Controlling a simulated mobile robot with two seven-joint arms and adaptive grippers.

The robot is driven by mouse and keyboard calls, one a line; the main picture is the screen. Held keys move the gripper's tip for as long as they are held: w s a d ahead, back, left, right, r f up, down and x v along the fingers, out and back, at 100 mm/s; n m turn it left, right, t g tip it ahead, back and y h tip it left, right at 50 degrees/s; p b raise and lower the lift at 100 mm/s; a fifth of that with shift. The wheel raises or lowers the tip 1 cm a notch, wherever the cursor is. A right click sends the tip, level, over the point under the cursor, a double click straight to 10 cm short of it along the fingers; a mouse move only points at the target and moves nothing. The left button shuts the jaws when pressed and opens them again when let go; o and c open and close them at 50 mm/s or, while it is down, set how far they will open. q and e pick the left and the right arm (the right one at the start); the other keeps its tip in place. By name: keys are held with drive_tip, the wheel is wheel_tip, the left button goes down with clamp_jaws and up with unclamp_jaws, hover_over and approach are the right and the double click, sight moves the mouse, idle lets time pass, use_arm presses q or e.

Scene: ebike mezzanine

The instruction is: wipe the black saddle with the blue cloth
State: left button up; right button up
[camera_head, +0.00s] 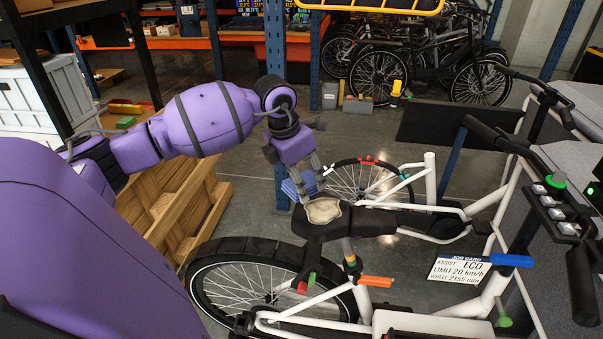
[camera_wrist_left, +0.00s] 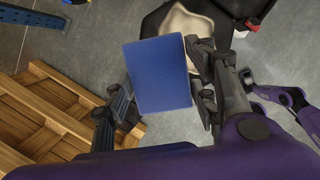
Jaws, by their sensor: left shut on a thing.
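The black saddle (camera_head: 368,222) sits on the near white bike at the middle of the head view. A pale beige patch (camera_head: 323,210) lies on its left part. In the left wrist view, the saddle (camera_wrist_left: 233,12) shows at the top, with the beige patch (camera_wrist_left: 184,28) partly behind the cloth and a finger. My left gripper (camera_head: 301,180) is shut on the blue cloth (camera_head: 291,189), just behind and left of the patch. The cloth (camera_wrist_left: 158,75) looks like a flat block between the fingers; I cannot tell whether it touches the saddle.
A wooden crate (camera_head: 205,193) stands left of the near bike's wheel (camera_head: 232,283). Handlebars (camera_head: 497,140) and a display card (camera_head: 461,269) are at the right. Another bike wheel (camera_head: 342,182) is just behind the saddle. Open floor (camera_head: 262,222) lies between crate and bike.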

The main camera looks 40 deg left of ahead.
use_arm(q)
wheel_tip(320, 180, up, 2)
drive_tip(key=shift+a+r+p, duration=0.1)
drive_tip(key=shift+p, duration=0.2)
drive_tip(key=shift+r, duration=0.4)
drive_tip(key=shift+f, duration=0.1)
